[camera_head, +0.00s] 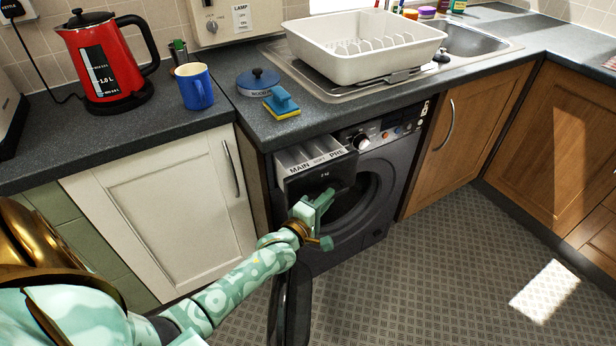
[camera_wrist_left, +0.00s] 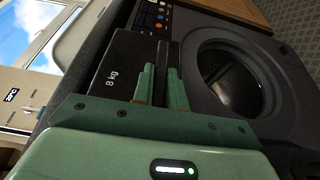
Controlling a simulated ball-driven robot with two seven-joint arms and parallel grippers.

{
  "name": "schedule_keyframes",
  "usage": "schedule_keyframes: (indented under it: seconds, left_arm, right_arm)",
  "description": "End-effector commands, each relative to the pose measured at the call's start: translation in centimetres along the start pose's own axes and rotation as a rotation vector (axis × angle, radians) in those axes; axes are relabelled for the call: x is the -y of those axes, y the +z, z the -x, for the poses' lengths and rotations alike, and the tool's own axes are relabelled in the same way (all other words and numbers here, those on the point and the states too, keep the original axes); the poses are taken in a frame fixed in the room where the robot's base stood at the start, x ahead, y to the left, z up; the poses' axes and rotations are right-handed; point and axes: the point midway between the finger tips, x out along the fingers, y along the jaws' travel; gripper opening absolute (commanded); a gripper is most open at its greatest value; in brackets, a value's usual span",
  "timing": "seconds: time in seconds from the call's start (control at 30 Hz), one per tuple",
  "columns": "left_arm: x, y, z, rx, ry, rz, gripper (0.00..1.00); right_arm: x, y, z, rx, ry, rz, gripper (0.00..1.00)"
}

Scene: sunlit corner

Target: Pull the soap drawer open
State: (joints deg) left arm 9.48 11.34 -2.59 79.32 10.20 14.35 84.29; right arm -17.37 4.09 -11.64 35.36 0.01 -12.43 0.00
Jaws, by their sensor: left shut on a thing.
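The soap drawer (camera_head: 313,158) of the dark washing machine (camera_head: 385,180) is pulled out at the machine's top left. Its compartments marked MAIN, SOFT and PRE show from above. My left gripper (camera_head: 328,196) is at the drawer's dark front and shut on it. In the left wrist view, the fingers (camera_wrist_left: 158,88) lie against the drawer front (camera_wrist_left: 118,75), which is marked 8 kg. My right gripper is not in view.
The washing machine's round door (camera_head: 290,305) hangs open low in front, below my left forearm. A white cupboard (camera_head: 165,205) stands to the left. The floor (camera_head: 440,270) at the right is clear.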

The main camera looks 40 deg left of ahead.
Motion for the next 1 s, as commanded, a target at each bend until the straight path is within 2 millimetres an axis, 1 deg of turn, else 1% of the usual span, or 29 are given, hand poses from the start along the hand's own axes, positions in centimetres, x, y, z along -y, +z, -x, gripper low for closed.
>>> schedule_keyframes:
  seconds: [0.03, 0.2, 0.3, 0.4, 0.5, 0.6, 0.93, 0.97, 1.0]
  left_arm:
    - [-0.7, 1.4, 0.6, 0.0, 0.002, 0.006, 0.0]
    - [-0.4, 5.1, 2.2, 0.0, 0.0, 0.001, 0.0]
    - [-0.2, 6.9, 2.9, 0.001, -0.001, 0.001, 0.0]
    - [-0.1, 8.1, 3.4, 0.0, -0.001, -0.001, 0.0]
    - [0.0, 8.9, 3.8, 0.0, -0.001, -0.002, 0.0]
    - [0.1, 9.3, 3.9, 0.0, -0.003, -0.003, 0.0]
    - [0.3, 9.4, 4.0, 0.001, -0.004, -0.003, 0.0]
    - [0.3, 9.4, 4.0, 0.001, -0.004, -0.003, 0.17]
    - [0.3, 9.3, 4.0, 0.001, -0.004, -0.003, 0.28]
  right_arm:
    - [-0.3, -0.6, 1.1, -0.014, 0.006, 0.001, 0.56]
    - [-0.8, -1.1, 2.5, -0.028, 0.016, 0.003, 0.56]
    - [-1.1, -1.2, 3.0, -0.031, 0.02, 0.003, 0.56]
    - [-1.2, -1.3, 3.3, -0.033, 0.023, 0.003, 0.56]
    - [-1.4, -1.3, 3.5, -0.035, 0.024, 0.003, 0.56]
    - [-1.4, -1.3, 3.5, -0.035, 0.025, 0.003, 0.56]
    - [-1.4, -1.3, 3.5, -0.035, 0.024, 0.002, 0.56]
    - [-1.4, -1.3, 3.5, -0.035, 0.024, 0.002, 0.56]
    - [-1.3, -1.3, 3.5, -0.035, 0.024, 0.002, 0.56]
